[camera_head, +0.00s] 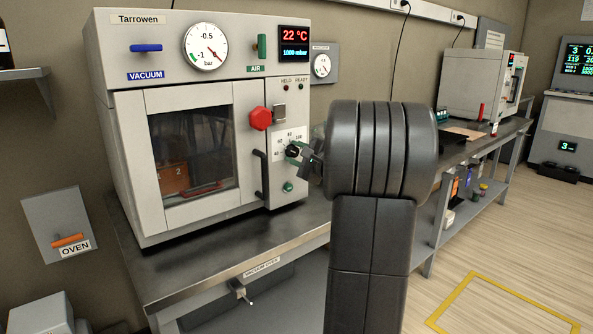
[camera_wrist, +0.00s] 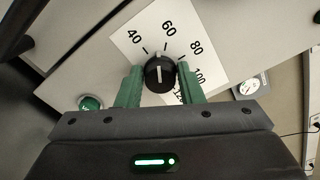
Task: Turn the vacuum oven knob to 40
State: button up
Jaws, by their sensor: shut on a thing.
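The vacuum oven (camera_head: 185,160) stands on a metal bench, with its temperature knob on the right-hand panel. The black knob (camera_wrist: 160,74) sits between the two green fingers of my gripper (camera_wrist: 159,78) in the wrist view, and my gripper is shut on it. A white line shows on the knob's face, roughly upright in that view; I cannot tell exactly which number it marks. The white scale plate (camera_wrist: 165,35) around it reads 40, 60, 80, 100 and a partly covered 120. In the head view my gripper (camera_head: 303,155) reaches the knob from the right and partly hides it.
A red knob (camera_head: 260,118) and a dark door handle (camera_head: 261,174) are left of the temperature knob. A green button (camera_head: 288,187) is just below it. The oven display (camera_head: 294,42) reads 22 °C and 1000 mbar. My arm hides part of the bench.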

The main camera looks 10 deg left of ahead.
jog(key=n+b, duration=0.4)
jog(key=b, duration=0.1)
jog(key=shift+f, duration=0.35)
jog(key=shift+r+n+b, duration=0.15)
jog(key=shift+n+b, duration=0.65)
jog(key=shift+b, duration=0.25)
jog(key=o, duration=1)
jog(key=shift+c, duration=0.2)
jog(key=shift+s+r, duration=0.1)
jog(key=p+v, duration=0.1)
jog(key=v, duration=1.2)
jog(key=shift+s+d, duration=0.2)
jog(key=shift+d, duration=0.05)
